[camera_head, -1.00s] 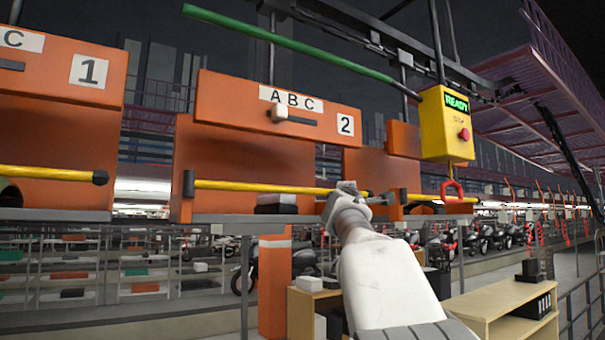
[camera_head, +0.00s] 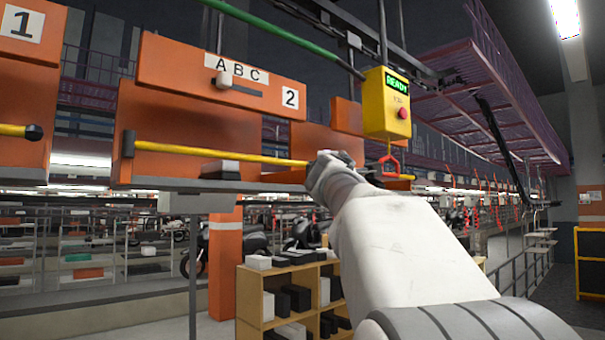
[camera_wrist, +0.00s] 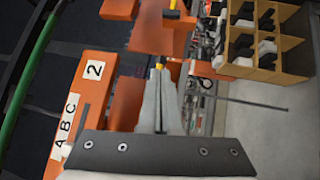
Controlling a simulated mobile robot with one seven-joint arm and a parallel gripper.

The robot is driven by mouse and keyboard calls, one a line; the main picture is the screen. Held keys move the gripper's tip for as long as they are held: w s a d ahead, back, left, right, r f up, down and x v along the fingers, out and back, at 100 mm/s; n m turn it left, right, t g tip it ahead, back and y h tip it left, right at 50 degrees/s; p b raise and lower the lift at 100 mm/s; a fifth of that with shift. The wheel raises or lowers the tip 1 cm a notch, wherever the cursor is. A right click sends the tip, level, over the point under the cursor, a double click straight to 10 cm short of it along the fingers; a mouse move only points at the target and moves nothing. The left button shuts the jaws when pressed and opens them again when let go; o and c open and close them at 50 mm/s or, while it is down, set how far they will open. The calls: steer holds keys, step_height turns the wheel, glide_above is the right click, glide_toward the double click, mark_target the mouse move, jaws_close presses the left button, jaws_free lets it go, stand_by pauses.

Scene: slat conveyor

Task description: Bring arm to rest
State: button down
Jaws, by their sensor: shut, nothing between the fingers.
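My arm reaches up from the lower right of the head view, in front of the orange station marked ABC and 2 (camera_head: 165,85). My gripper (camera_wrist: 160,72) is shut and empty in the wrist view, its two fingers together in front of the orange panels. In the head view the arm's end overlaps the right end of the yellow bar (camera_head: 225,153), and the fingers are hard to make out there. I cannot tell from this whether they touch the bar.
A yellow control box (camera_head: 386,105) with a green READY display and red button hangs just above my wrist, a red hook below it. A wooden shelf (camera_head: 254,297) with black and white boxes stands below left of my arm. A dark railing (camera_head: 520,270) runs at right.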

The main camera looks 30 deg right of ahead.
steer(key=shift+s+d+f, duration=0.15)
steer(key=shift+s, duration=0.55)
steer(key=s+a+f+m+g+y, duration=0.3)
steer(key=s+a+f, duration=0.6)
steer(key=f, duration=0.6)
steer(key=s+a+f+m+g+y, duration=0.4)
steer(key=s+a+f, duration=0.5)
steer(key=f, duration=0.7)
steer(key=s+a+f+m+g+y, duration=0.3)
steer(key=s+a+f, duration=0.6)
steer(key=f, duration=0.6)
steer(key=shift+s+f+m+g+y, duration=0.2)
steer(key=shift+s+m+g+y, duration=0.2)
steer(key=shift+s+m+g, duration=0.35)
